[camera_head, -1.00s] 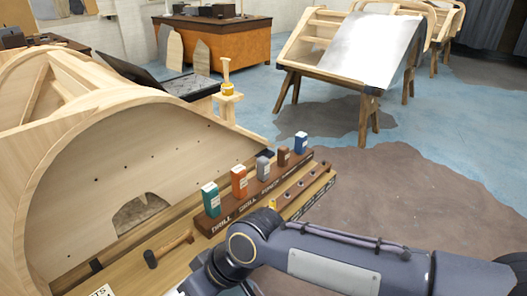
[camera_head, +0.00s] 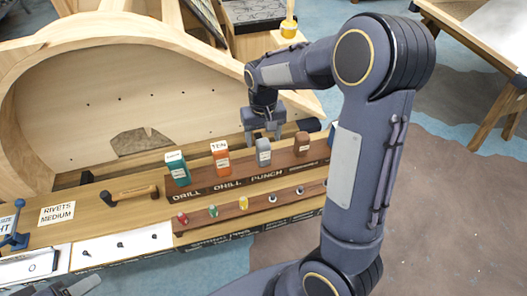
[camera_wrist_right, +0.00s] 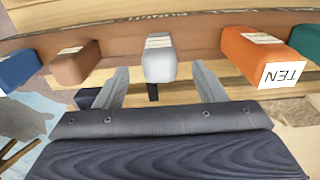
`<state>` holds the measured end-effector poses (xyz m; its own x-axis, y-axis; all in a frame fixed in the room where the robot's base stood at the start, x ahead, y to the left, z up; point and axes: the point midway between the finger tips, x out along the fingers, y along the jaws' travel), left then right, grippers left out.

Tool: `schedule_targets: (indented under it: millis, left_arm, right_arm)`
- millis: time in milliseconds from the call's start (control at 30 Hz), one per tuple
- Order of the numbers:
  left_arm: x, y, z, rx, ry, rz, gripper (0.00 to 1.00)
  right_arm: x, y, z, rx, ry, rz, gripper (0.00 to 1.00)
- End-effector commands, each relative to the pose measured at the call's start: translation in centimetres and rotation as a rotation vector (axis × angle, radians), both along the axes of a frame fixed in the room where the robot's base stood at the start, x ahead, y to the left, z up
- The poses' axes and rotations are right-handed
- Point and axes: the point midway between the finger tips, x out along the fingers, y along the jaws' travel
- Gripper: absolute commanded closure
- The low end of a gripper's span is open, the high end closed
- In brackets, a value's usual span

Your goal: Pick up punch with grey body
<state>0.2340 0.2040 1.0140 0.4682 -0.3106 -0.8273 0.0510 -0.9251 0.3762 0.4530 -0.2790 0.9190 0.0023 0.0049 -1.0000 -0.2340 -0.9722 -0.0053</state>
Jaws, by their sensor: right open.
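The punch with the grey body (camera_head: 264,152) stands upright in the wooden rack (camera_head: 215,188), between an orange-bodied tool (camera_head: 220,157) and a brown-bodied one (camera_head: 301,143). My right gripper (camera_head: 263,138) is open just behind and above the grey punch. In the right wrist view the grey body (camera_wrist_right: 159,60) lies ahead, between the lines of the two open fingers (camera_wrist_right: 162,88); I see no firm contact. A dark shank shows below the grey body. My left gripper (camera_head: 72,287) shows only in part at the bottom left edge; its jaws are unclear.
A teal-bodied tool (camera_head: 177,168) stands at the rack's left end, and a blue one (camera_wrist_right: 18,70) at the other end. A hammer (camera_head: 130,194) lies left of the rack. The curved wooden bodyframe (camera_head: 100,90) rises behind. Several small coloured pieces sit in a front strip.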

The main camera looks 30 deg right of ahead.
Motion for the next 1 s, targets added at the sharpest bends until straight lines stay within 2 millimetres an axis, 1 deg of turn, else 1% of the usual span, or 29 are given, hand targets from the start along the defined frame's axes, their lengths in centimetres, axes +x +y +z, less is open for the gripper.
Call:
schedule_targets:
  millis: [167,433,600,700,800,967,1000]
  left_arm:
    - [0.0,0.0,0.0,0.0,0.0,0.0,0.5]
    - [0.0,0.0,0.3,0.0,0.0,0.0,0.5]
    - [0.0,0.0,0.6,0.0,0.0,0.0,0.5]
    - [0.0,0.0,0.6,0.0,0.0,0.0,0.5]
    - [0.0,0.0,0.6,0.0,0.0,0.0,0.5]
    - [0.0,0.0,0.6,0.0,0.0,0.0,0.5]
    - [0.0,0.0,0.6,0.0,0.0,0.0,0.5]
  right_arm:
    - [0.1,0.0,-0.9,-0.005,0.006,0.0,0.36]
    - [0.1,-0.1,-3.9,-0.003,0.008,0.0,0.36]
    - [0.3,-0.1,-6.6,-0.003,0.007,0.0,0.36]
    - [0.3,-0.1,-7.6,-0.003,0.005,0.0,0.36]
    - [0.3,-0.1,-8.0,-0.003,0.004,0.0,0.36]
    - [0.3,-0.1,-7.9,-0.002,0.003,0.0,0.36]
    - [0.3,-0.1,-7.9,-0.002,0.003,0.0,0.39]
